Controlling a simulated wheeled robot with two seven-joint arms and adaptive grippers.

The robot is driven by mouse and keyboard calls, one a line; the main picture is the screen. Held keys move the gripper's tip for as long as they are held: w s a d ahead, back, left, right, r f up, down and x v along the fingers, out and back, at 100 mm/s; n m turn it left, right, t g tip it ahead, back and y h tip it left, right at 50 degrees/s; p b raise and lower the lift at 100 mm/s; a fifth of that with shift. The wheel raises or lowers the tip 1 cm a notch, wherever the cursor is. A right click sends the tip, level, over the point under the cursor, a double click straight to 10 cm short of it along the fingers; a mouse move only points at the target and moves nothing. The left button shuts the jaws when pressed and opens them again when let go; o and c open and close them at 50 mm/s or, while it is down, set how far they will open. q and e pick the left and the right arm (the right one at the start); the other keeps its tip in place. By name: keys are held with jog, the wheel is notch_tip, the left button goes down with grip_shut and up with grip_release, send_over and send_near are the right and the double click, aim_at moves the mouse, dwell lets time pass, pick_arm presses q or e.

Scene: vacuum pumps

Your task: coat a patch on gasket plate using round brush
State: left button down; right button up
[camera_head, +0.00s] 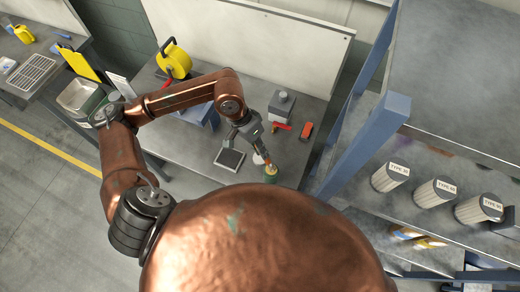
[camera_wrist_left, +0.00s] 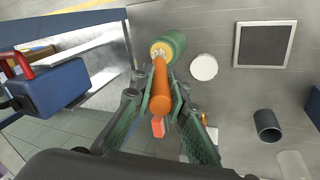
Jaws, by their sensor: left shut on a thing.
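My left gripper (camera_head: 263,150) is shut on the orange handle of the round brush (camera_wrist_left: 161,85). The brush points at a green pot (camera_head: 271,176) with a pale rim, which also shows in the left wrist view (camera_wrist_left: 174,42). The bristle end is at the pot's mouth; how deep it sits cannot be told. The gasket plate (camera_head: 229,159) is a dark square with a light border, flat on the bench left of the pot. It also shows in the left wrist view (camera_wrist_left: 264,44), apart from the brush. My right gripper is not in view.
A white disc (camera_wrist_left: 203,67) lies beside the pot. A grey box (camera_head: 281,103) and a red object (camera_head: 306,131) stand farther back on the bench. A blue-framed shelf (camera_head: 365,145) with several labelled cylinders is close on the right. The bench left of the plate is clear.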

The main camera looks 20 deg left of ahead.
pick_arm(q)
jog(key=shift+f, duration=0.1)
jog(key=shift+r+p, duration=0.3)
jog(key=shift+r, duration=3.3)
